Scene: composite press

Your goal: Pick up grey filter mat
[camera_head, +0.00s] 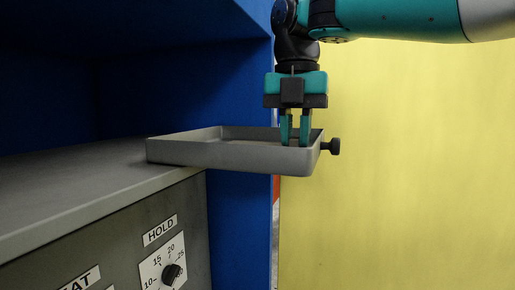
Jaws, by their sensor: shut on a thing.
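My gripper (295,143) points straight down into a shallow grey tray (235,157), near its right end. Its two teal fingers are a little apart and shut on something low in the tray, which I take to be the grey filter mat. The mat itself cannot be made out; the tray's front wall hides the tray floor and whatever is between the fingertips.
The tray has a dark knob (331,146) on its right side and juts past the right end of a grey press ledge (75,185). Below is a panel with a HOLD dial (172,272). Blue press walls (180,85) enclose the left; a yellow wall (420,170) stands right.

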